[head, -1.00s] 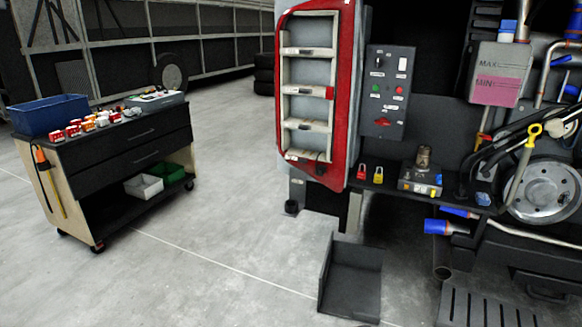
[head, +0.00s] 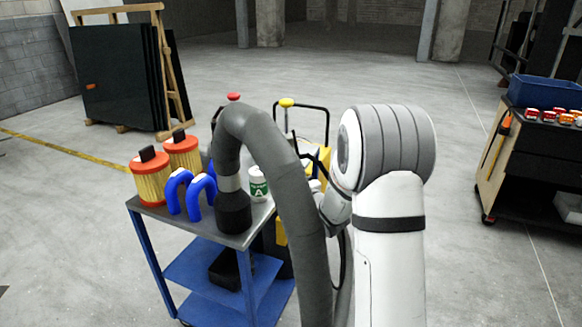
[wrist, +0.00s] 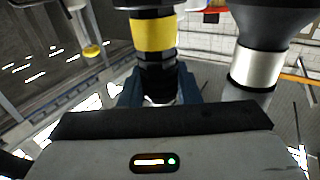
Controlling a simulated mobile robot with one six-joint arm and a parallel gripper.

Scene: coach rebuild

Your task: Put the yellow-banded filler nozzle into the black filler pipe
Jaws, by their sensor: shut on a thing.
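The yellow-banded filler nozzle (wrist: 153,35) is black with a wide yellow band and shows at the top middle of the wrist view. My gripper (wrist: 158,86) is shut on its black part below the band; the nozzle's far end is cut off by the frame's top. In the head view my gripper and the nozzle are hidden or cannot be made out behind my white arm. I cannot make out the black filler pipe in either present view.
A thick grey hose with a silver collar and black end (head: 233,212) arches beside my arm; the wrist view shows its collar (wrist: 256,68) close right of the nozzle. A blue-framed trolley (head: 150,250) carries orange filters (head: 151,178) and blue hoses (head: 190,192).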

